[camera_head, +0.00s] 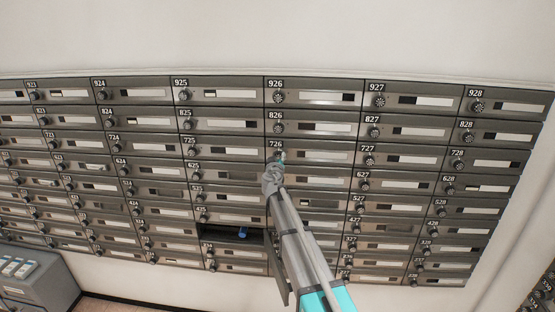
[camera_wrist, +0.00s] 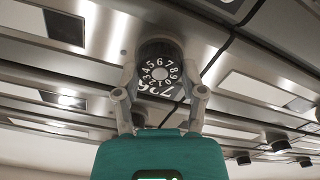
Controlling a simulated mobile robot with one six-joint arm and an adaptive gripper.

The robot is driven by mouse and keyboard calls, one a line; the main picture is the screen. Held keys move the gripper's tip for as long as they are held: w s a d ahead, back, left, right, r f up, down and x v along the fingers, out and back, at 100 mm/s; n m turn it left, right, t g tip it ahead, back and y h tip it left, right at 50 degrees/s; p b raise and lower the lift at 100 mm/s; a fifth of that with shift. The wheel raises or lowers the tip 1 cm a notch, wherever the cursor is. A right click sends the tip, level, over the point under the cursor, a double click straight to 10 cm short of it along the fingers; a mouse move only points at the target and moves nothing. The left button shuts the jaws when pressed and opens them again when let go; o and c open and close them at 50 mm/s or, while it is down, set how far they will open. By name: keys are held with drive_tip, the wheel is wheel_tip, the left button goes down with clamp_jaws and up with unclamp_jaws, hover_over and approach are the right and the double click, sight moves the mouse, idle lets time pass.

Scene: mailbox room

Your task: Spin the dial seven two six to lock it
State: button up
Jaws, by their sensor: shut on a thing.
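The mailbox labelled 726 (camera_head: 318,156) is in the middle of the wall of boxes in the head view, and its door looks flush with its neighbours. Its black dial with white numbers (camera_wrist: 160,72) shows large in the wrist view, just above the 726 label (camera_wrist: 160,91), which appears upside down. My gripper (camera_wrist: 160,80) is shut on the dial, one finger on each side. In the head view my gripper (camera_head: 276,165) reaches up to the 726 dial and largely covers it.
Rows of similar grey mailboxes with dials surround it. A lower box stands open (camera_head: 232,233) with a blue item (camera_head: 243,233) inside, and its door hangs beside my arm. A grey cabinet (camera_head: 35,280) stands at the lower left.

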drive_tip(key=shift+m, duration=1.6)
drive_tip(key=o, duration=1.1)
drive_tip(key=shift+o, duration=0.2)
drive_tip(key=shift+s, duration=0.1)
drive_tip(key=s+a, duration=0.2)
drive_tip(key=s, duration=0.9)
drive_tip(key=shift+s, duration=0.3)
drive_tip(key=shift+d, duration=0.15)
